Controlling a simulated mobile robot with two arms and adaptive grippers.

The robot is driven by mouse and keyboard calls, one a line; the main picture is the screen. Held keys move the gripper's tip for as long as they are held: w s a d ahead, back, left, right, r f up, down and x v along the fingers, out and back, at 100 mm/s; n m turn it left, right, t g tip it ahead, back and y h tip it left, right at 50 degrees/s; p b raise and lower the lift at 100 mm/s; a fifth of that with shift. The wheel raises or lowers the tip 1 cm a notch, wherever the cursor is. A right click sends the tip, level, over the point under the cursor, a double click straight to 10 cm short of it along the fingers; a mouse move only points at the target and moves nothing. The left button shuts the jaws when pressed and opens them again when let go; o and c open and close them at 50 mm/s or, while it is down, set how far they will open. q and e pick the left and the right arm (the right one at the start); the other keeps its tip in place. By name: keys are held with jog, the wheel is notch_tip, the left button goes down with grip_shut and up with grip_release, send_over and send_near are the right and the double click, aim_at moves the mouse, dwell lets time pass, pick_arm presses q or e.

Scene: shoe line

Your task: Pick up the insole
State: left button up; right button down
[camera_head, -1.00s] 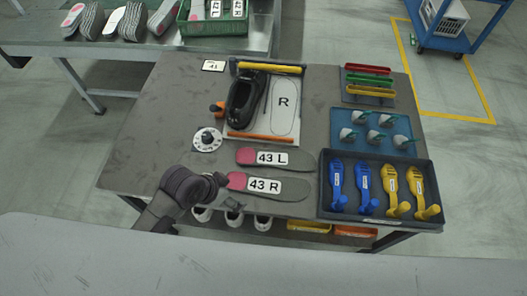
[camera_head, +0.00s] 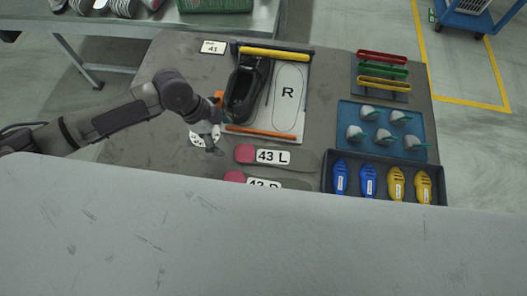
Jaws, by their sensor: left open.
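Two grey insoles with pink heels lie flat on the dark table (camera_head: 150,75). The upper insole (camera_head: 302,158) has a label reading 43 L. The lower insole (camera_head: 234,177) has a label partly cut off by the pale surface in the foreground. My left gripper (camera_head: 214,146) is open and empty, just above and left of the 43 L insole's pink end, over the white dial. It appears apart from both insoles. My right gripper is not in view.
A black shoe (camera_head: 243,92) stands in a fixture beside an outline marked R (camera_head: 288,97). A blue mat (camera_head: 382,145) with several grey-and-green pieces and a dark tray (camera_head: 438,190) with blue and yellow items are at right. A 41 card (camera_head: 214,47) lies at the back.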

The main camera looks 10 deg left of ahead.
aim_at(241, 153)
pick_arm(q)
jog(key=x, duration=0.4)
jog(key=shift+w, duration=0.2)
jog(key=shift+f, duration=0.25)
jog(key=shift+p+x, duration=0.7)
jog(key=shift+x, duration=0.15)
jog(key=x, duration=0.3)
jog(key=shift+s+d+f, duration=0.1)
jog(key=shift+d+f, duration=0.05)
jog(key=shift+f, duration=0.1)
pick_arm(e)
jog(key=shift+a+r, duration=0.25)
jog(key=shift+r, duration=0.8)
pick_arm(q)
jog(key=shift+c, duration=1.1)
jog(key=c, duration=0.9)
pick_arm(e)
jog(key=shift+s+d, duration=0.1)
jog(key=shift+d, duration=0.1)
pick_arm(q)
jog(key=shift+r, duration=0.1)
